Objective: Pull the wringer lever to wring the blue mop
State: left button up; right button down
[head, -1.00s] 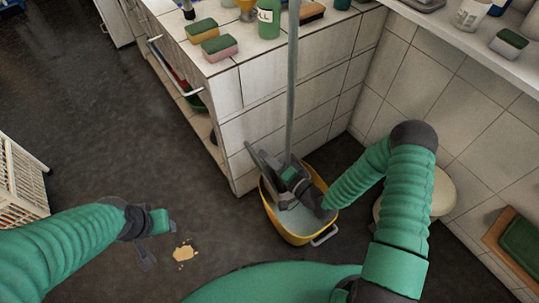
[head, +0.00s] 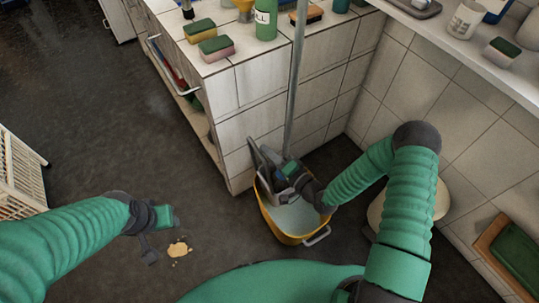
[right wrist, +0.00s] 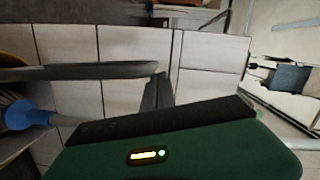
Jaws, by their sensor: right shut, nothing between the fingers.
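The yellow bucket (head: 272,220) stands on the floor by the tiled counter, with pale water in it. The grey wringer (head: 262,160) sits at its far side, partly hidden by my right gripper (head: 284,171). The mop's grey pole (head: 297,80) rises upright from there. In the right wrist view, part of the blue mop (right wrist: 30,114) shows at the left, and a dark grey bar (right wrist: 90,71), seemingly the lever, ends close to my finger. The right gripper is shut and empty; contact with the bar is unclear. My left gripper (head: 162,234) is open and empty above the floor.
The tiled counter (head: 255,100) with sponges (head: 215,48) and a green bottle (head: 266,20) borders the bucket. A wall shelf (head: 480,48) is at the right. A white crate (head: 18,175) stands at left. A yellowish spill (head: 178,250) lies on otherwise open floor.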

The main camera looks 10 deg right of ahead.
jog(key=a+r+p+v, duration=0.1)
jog(key=p+v, duration=0.1)
jog(key=v, duration=0.7)
jog(key=s+d+f+n+g+h, duration=0.1)
jog(key=d+n+g+h, duration=0.6)
jog(key=d+n+g, duration=0.1)
jog(key=s+a+r+n+g+h, duration=0.1)
jog(key=s+a+r+g, duration=0.25)
jog(key=s+r, duration=0.7)
pick_arm(q)
jog(key=w+p+v, duration=0.2)
jog(key=p+v, duration=0.9)
jog(key=v, duration=0.1)
jog(key=w+r+p+v, duration=0.1)
jog(key=w+p+v, duration=0.2)
jog(key=p+v, duration=0.8)
jog(key=shift+d+r+p, duration=0.3)
jog(key=shift+d+r, duration=0.15)
jog(key=shift+r, duration=0.45)
pick_arm(e)
notch_tip(320, 180, up, 22)
jog(key=shift+s+d+g, duration=0.25)
jog(key=shift+d+g, duration=0.05)
jog(key=shift+g, duration=0.15)
